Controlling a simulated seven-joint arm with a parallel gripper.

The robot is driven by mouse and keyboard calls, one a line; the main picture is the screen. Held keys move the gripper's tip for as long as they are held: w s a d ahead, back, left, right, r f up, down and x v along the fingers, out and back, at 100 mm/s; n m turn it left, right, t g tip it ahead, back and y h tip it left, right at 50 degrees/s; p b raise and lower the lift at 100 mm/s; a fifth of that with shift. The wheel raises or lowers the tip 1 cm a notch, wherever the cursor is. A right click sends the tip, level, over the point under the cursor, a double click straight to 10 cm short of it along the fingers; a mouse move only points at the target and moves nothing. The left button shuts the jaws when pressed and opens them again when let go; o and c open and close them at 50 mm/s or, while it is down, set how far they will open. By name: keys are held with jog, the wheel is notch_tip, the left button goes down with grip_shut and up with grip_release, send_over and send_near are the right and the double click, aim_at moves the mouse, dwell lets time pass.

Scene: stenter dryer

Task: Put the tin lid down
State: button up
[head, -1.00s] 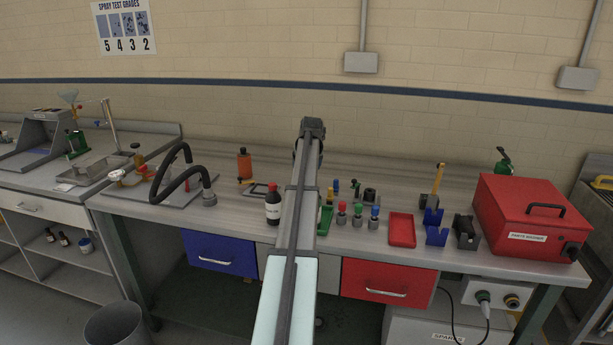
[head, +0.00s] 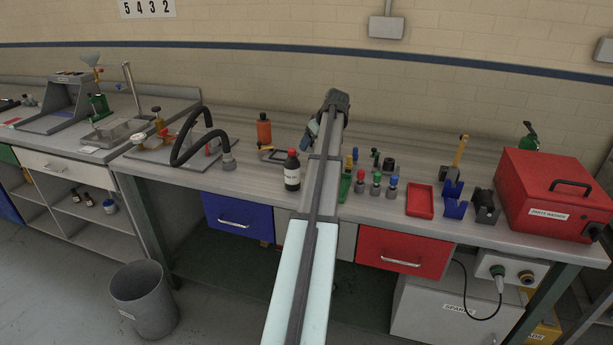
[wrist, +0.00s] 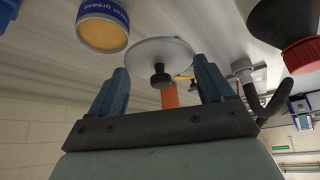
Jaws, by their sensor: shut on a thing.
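The tin lid (wrist: 148,50) is a pale grey disc with a black knob, seen in the wrist view. My gripper (wrist: 160,68) has its two blue fingers at opposite sides of the disc and is shut on it by the rim, with the knob towards the wrist camera. An open tin (wrist: 103,28) with a blue and white grease label and yellowish contents shows beside the lid, apart from it.
A dark bottle with a red cap (head: 292,170) stands left of my arm; an orange bottle (head: 264,130) is behind it. A black hose (head: 186,135) lies further left. Several coloured-top pieces (head: 376,185), a red tray (head: 420,201) and a red parts washer (head: 553,195) stand right.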

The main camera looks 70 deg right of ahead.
jog(key=n, duration=0.1)
jog(key=a+n+y, duration=0.1)
jog(key=shift+w+a+r+n+t, duration=0.15)
jog(key=shift+w+a+n+t, duration=0.15)
jog(key=shift+w+n, duration=0.1)
jog(key=n+y, duration=0.1)
jog(key=n, duration=0.2)
jog(key=shift+a+y, duration=0.4)
jog(key=shift+f, duration=5.05)
jog(key=o, duration=0.9)
jog(key=shift+f, duration=0.1)
jog(key=v, duration=1.2)
jog(key=shift+s, duration=0.2)
